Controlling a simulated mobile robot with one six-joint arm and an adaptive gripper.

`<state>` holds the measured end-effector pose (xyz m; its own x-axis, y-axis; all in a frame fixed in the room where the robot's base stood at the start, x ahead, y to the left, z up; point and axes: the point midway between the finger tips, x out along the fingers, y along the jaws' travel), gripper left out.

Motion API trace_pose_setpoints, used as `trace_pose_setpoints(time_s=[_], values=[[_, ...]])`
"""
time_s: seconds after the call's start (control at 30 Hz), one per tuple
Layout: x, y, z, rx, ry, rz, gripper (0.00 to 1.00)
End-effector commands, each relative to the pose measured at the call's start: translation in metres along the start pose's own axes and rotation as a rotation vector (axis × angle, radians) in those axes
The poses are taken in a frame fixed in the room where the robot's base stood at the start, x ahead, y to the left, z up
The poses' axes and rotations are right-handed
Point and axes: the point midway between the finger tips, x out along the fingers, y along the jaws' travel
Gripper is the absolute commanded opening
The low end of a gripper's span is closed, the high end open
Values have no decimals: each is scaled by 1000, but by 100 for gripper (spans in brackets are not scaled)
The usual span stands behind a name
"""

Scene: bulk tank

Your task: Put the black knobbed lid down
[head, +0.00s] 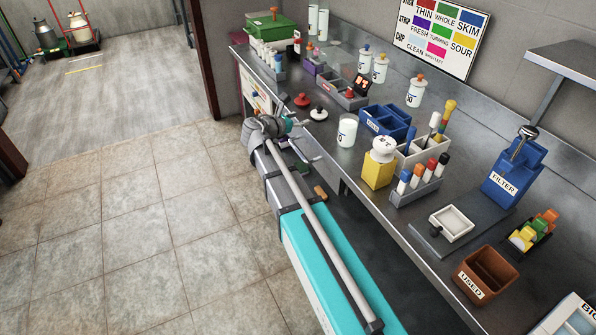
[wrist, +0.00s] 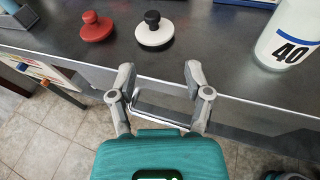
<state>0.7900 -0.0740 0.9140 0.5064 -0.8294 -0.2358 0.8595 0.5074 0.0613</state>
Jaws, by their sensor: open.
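The black knobbed lid (wrist: 154,37) is a white disc with a black knob. It lies flat on the dark counter, knob up, and shows in the head view (head: 319,114) near the counter's front edge. My gripper (wrist: 159,77) is open and empty. In the wrist view its two fingers are spread in front of the counter edge, below the lid in the picture and apart from it. In the head view my gripper (head: 306,137) is at the counter's front edge.
A red lid (wrist: 96,28) lies left of the black knobbed lid. A white container marked 40 (wrist: 288,35) stands to the right. A blue divided bin (head: 388,124) and a yellow block (head: 378,171) stand farther right. Bare counter surrounds the lids.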

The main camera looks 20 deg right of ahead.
Motion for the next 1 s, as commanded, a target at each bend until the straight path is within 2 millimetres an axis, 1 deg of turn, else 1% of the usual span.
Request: trace_pose_setpoints(time_s=[0.03,0.17,0.33,0.57,0.77,0.9,1.0], values=[[0,-7,-4,38,22,-10,64],[-2,-27,-19,188,105,-51,64],[-8,-58,-46,440,238,-142,64],[-26,-98,-84,799,416,-328,64],[-56,-133,-120,1127,560,-575,64],[-84,-155,-142,1344,642,-795,64],[-105,-168,-154,1475,682,-967,64]])
